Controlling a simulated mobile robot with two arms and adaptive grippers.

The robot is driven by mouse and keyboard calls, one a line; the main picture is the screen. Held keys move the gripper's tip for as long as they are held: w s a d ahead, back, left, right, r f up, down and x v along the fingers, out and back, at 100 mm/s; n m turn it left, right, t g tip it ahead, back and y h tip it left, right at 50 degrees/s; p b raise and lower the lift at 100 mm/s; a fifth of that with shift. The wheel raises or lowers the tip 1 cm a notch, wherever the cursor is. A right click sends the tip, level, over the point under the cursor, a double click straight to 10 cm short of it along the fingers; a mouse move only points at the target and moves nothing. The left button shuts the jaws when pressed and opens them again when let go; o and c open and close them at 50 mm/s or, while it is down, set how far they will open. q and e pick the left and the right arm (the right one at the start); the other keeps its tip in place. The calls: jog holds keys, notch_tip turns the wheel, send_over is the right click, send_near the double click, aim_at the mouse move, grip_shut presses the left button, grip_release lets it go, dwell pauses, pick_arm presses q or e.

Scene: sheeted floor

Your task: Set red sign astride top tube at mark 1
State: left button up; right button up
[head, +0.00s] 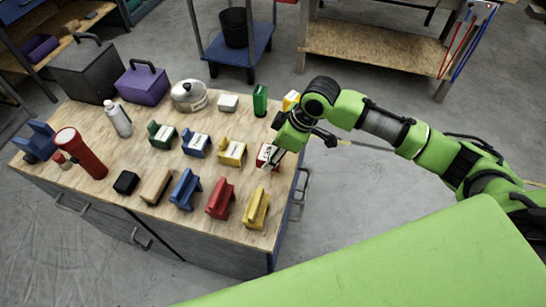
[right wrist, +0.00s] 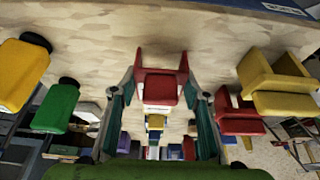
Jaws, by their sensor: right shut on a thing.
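The red sign (head: 265,154), with a white lettered face, is at the right edge of the wooden bench top. My right gripper (head: 273,160) is over it and shut on it, hiding part of it. In the right wrist view the red sign (right wrist: 160,84) sits between the two fingers of the right gripper (right wrist: 160,103). I cannot tell whether the sign touches the bench. Another red piece (head: 220,198) stands in the front row. I cannot make out a top tube or mark 1. My left gripper is not in view.
The bench top (head: 150,215) is crowded with a green sign (head: 162,134), blue sign (head: 196,143), yellow sign (head: 231,152), a pot (head: 189,96) and a red flashlight (head: 82,153). A green bottle (head: 260,100) stands near my right gripper. Floor right of the bench is open.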

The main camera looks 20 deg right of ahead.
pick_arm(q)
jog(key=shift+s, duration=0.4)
pick_arm(e)
jog(key=shift+f, duration=0.95)
jog(key=o, duration=1.2)
jog(key=shift+f, duration=0.15)
jog(key=shift+c, duration=0.2)
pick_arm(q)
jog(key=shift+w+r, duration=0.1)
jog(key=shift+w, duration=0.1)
pick_arm(e)
jog(key=shift+s+d+r, duration=0.1)
jog(key=shift+r, duration=0.35)
pick_arm(q)
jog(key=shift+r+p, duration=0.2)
jog(key=shift+p, duration=0.1)
pick_arm(e)
jog(key=v, duration=1.1)
jog(key=shift+r, duration=0.25)
